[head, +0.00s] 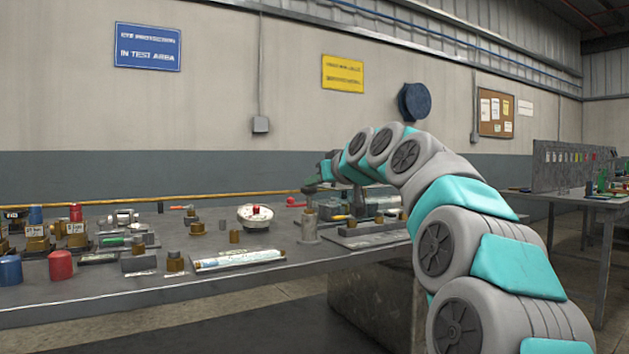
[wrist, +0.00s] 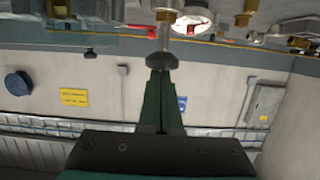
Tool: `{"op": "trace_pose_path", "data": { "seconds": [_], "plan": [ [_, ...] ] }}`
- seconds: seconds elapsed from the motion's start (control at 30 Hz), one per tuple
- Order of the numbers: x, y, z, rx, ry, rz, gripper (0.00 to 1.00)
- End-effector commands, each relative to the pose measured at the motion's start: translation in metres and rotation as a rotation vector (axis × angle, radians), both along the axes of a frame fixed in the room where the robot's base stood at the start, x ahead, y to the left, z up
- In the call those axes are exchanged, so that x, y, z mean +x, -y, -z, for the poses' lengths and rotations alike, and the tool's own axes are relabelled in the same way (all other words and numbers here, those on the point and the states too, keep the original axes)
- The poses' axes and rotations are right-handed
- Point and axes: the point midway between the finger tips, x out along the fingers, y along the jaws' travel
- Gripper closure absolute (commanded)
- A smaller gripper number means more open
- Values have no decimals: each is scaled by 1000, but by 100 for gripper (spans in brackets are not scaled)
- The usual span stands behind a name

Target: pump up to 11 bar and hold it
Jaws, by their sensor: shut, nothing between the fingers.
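A metal pump-like post (head: 309,228) stands on the bench, with a dark knob (head: 309,190) on top. My gripper (head: 322,183) is at the knob's height, just to its right. In the wrist view the shut fingers (wrist: 161,76) end at the dark knob (wrist: 161,61) on its thin rod; I cannot tell whether they touch it. Nothing shows between the fingers. A white round gauge (head: 257,217) with a red middle lies left of the post, its reading too small to make out. It seems to show in the wrist view as a white disc (wrist: 193,22).
The bench (head: 180,285) holds brass fittings (head: 174,262), a red cap (head: 61,265), a blue cap (head: 10,270) and a long clear-wrapped piece (head: 238,260) left of the post. A rail-mounted assembly (head: 365,238) sits close on the right. Air above the bench's left half is free.

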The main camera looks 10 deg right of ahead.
Motion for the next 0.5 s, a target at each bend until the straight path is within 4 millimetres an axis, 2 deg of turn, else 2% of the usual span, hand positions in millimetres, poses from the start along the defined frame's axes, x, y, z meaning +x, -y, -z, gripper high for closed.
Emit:
{"op": "trace_pose_path", "data": {
  "seconds": [0.03,0.17,0.5],
  "plan": [
    [0,0,13,0,-3,-2,100],
    [0,-1,31,1,-5,-2,100],
    [0,-1,31,0,-5,-2,100]
  ]
}}
